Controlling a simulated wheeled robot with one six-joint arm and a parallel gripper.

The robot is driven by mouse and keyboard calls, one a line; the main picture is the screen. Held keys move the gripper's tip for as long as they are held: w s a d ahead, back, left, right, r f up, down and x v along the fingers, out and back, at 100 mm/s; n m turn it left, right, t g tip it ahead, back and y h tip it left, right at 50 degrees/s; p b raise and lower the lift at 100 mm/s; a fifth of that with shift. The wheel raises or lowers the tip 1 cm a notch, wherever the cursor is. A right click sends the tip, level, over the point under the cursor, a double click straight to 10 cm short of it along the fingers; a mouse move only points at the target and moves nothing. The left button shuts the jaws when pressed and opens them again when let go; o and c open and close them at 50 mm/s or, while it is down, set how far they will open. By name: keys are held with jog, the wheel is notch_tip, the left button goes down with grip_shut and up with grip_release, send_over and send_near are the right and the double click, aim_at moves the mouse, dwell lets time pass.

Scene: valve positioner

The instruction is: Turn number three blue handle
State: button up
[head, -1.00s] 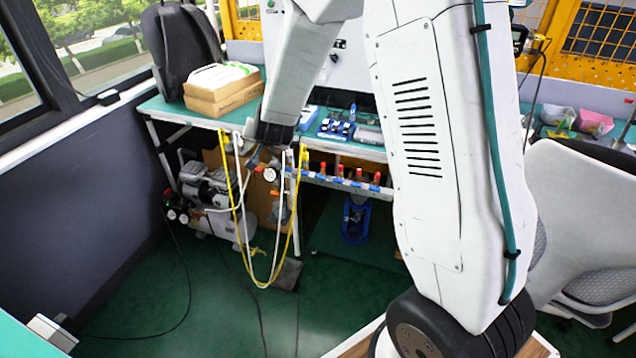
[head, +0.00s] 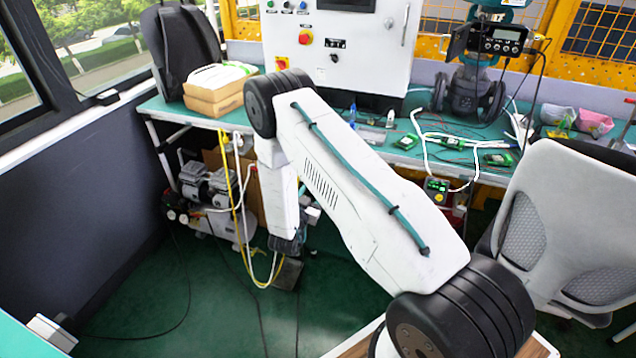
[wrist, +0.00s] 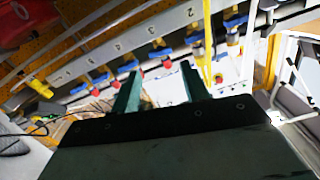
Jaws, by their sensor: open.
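In the wrist view, a pale valve rail (wrist: 110,50) runs diagonally across the top. It carries several blue handles, among them one ahead of my fingers (wrist: 162,52), one further left (wrist: 127,65) and one further right (wrist: 194,38). Red knobs, such as this one (wrist: 166,65), sit below them. In the head view my arm hides the rail.
A yellow hose (wrist: 206,50) hangs just right of the fingers in the wrist view. In the head view, the workbench (head: 160,105) carries a white control cabinet (head: 345,50) and circuit boards (head: 408,141). A chair (head: 575,220) stands right; green floor (head: 200,310) is open at left.

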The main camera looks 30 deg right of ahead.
jog(key=x, duration=0.6)
jog(key=shift+w+d, duration=0.15)
jog(key=shift+d, duration=0.1)
jog(key=c, duration=0.7)
